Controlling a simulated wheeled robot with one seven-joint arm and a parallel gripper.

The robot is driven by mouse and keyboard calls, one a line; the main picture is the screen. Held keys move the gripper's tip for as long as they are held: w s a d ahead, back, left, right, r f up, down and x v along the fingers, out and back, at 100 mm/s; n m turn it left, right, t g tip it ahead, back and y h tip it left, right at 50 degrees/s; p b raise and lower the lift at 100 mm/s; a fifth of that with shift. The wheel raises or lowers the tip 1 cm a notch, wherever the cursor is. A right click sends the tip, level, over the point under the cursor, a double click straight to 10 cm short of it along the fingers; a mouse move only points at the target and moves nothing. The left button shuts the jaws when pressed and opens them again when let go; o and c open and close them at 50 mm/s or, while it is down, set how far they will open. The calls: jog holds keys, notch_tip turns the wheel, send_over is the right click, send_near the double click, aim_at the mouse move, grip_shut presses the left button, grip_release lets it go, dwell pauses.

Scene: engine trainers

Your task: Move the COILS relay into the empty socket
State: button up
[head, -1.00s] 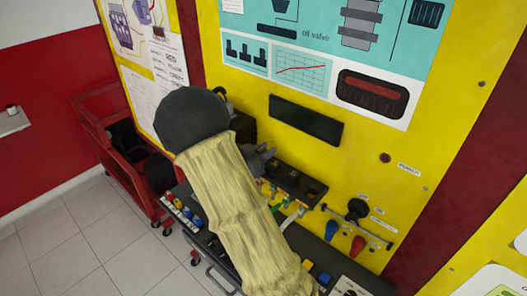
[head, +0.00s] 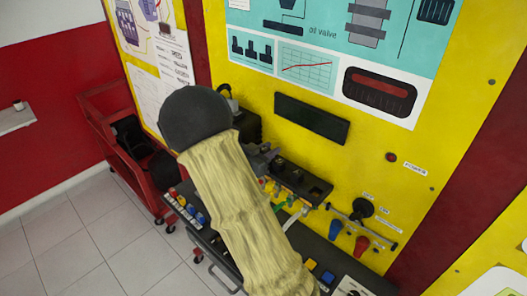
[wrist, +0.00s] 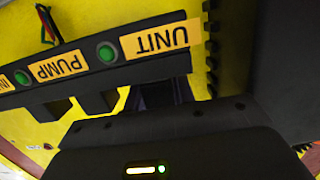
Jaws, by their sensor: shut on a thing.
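My gripper (head: 264,158) is at the left part of the dark relay strip (head: 318,197) in the head view, partly behind my arm. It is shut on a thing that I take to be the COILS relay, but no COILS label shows. In the wrist view, the dark gripper body fills the lower part and hides the held thing. The strip (wrist: 98,78) carries yellow labels, upside down, reading UNIT (wrist: 162,40), PUMP (wrist: 58,67) and a partly cut-off one. Dark square sockets (head: 317,190) show towards the strip's right end; I cannot tell their depth.
A yellow panel (head: 440,130) stands close behind the strip. A black knob (head: 362,208) and blue (head: 335,229) and red (head: 362,245) handles are to the right. Coloured buttons (head: 188,207) line the bench's left. A red cart (head: 125,150) stands on the floor.

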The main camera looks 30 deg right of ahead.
jog(key=o, duration=0.7)
jog(key=shift+s+d+f, duration=0.1)
jog(key=shift+d, duration=0.1)
jog(key=shift+o, duration=0.2)
jog(key=shift+a, duration=0.15)
